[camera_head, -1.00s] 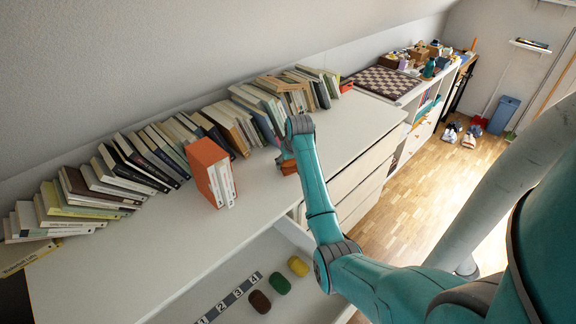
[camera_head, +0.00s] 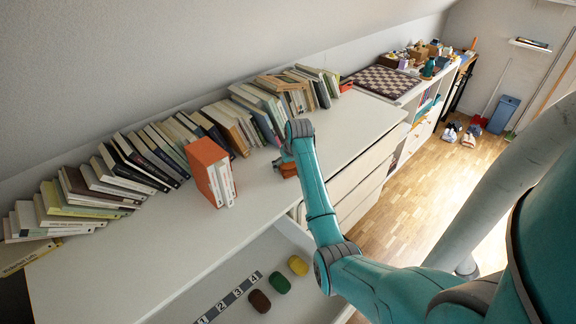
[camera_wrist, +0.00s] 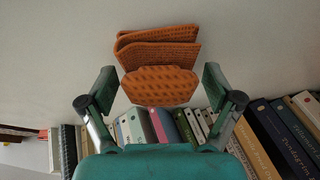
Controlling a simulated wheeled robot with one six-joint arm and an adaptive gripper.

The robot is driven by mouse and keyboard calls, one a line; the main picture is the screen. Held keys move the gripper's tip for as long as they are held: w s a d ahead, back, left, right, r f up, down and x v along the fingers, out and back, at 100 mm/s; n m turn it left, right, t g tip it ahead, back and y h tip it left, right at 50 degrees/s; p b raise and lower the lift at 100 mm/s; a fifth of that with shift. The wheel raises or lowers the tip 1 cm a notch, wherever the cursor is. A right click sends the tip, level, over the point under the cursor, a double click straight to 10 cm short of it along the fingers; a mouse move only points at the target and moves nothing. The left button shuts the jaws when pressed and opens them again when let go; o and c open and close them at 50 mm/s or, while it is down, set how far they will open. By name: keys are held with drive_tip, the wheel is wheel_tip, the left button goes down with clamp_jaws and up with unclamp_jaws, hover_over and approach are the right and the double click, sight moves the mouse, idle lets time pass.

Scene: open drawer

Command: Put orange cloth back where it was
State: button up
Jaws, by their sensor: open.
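The orange cloth (camera_wrist: 158,52) lies folded on the pale dresser top (camera_head: 340,137), its layers showing in the wrist view. A rounded, dimpled orange piece (camera_wrist: 160,88) shows in front of the folds; I cannot tell if it is part of the same cloth. In the head view the orange cloth (camera_head: 288,169) is partly hidden by my arm. My gripper (camera_wrist: 158,84) is open, a finger on each side of the rounded piece, with gaps on both sides. An open drawer (camera_head: 220,275) below holds a brown (camera_head: 260,301), a green (camera_head: 280,285) and a yellow rolled cloth (camera_head: 298,265).
A strip numbered 1 to 4 (camera_head: 230,297) lies in the drawer beside the rolled cloths. A row of books (camera_head: 150,155) runs along the wall, and an orange box file (camera_head: 205,168) stands left of my gripper. A chessboard (camera_head: 388,82) lies farther right.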

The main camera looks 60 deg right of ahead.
drive_tip(key=v, duration=1.2)
drive_tip(key=shift+r, duration=0.1)
